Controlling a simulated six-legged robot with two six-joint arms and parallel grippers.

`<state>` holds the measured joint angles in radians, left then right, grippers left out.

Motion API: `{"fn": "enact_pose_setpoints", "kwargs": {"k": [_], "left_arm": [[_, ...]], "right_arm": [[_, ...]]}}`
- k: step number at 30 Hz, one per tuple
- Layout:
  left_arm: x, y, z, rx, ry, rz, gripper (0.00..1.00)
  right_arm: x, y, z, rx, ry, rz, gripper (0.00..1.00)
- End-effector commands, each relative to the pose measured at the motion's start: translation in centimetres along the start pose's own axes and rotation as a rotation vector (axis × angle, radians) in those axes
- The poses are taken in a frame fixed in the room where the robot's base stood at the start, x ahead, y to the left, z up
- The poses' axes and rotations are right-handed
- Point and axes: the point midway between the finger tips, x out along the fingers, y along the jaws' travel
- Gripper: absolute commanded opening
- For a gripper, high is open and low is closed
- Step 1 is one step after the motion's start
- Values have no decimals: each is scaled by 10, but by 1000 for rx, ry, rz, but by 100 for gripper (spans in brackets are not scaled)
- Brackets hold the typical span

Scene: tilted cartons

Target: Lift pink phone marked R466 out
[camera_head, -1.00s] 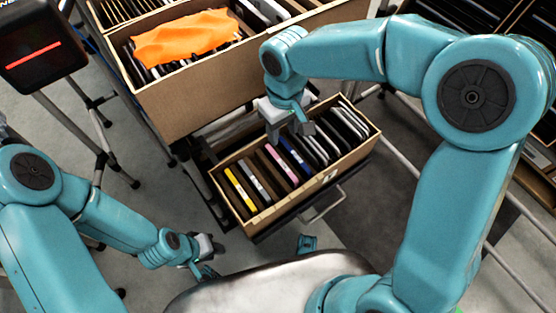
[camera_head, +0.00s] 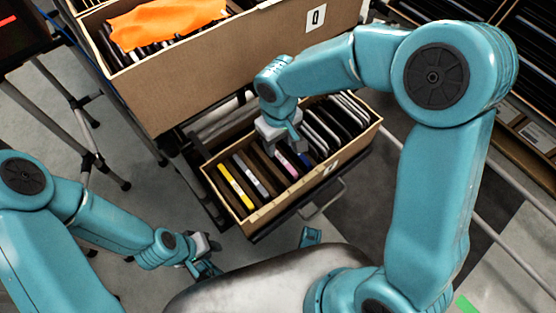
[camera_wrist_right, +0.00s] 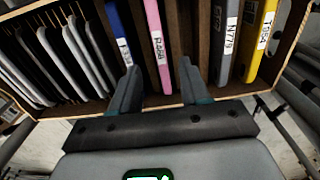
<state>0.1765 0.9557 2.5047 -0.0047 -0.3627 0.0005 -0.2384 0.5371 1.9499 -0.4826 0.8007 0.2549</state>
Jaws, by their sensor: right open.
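The pink phone (camera_wrist_right: 158,45) stands on edge in the small cardboard carton (camera_head: 290,207). Its white label is partly readable as R466 in the right wrist view. It also shows in the head view (camera_head: 287,167), partly covered by my right gripper. My right gripper (camera_wrist_right: 160,70) is open, with one finger on each side of the pink phone's near end in the picture; I cannot tell whether they touch it. It also shows in the head view (camera_head: 283,140) over the carton. My left gripper (camera_head: 207,262) is low at the left, away from the carton; its jaws are unclear.
A blue phone (camera_wrist_right: 118,35) stands left of the pink one. A grey phone (camera_wrist_right: 228,40) and a yellow phone (camera_wrist_right: 262,40) stand to the right, past brown dividers. A larger carton (camera_head: 220,75) with an orange cloth (camera_head: 165,22) rises behind the small carton.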

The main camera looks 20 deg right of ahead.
Motion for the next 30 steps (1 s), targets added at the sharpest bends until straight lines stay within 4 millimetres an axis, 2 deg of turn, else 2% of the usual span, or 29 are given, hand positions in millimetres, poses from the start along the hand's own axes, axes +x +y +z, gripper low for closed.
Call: {"fn": "enact_pose_setpoints", "kwargs": {"k": [3, 7, 14, 15, 19, 27, 30], "left_arm": [[13, -6, -2, -6, 5, -1, 29], [20, -10, -5, -13, 12, -1, 29], [18, -10, -6, -15, 14, -2, 29], [18, -10, -6, -15, 14, -2, 29], [18, -10, -6, -14, 14, -2, 29], [18, -10, -6, -14, 14, -2, 29], [15, -9, -5, -13, 12, -1, 29]], "right_arm": [[23, -1, 0, -1, -2, 0, 46], [43, -1, 0, -1, -3, 0, 46], [45, -1, -1, 0, -1, 0, 46], [45, -1, -1, 0, -1, 0, 42], [45, -1, -1, 0, 0, 0, 0], [44, -1, -1, 0, 0, 0, 0], [38, -1, -2, 0, 2, 0, 0]]}}
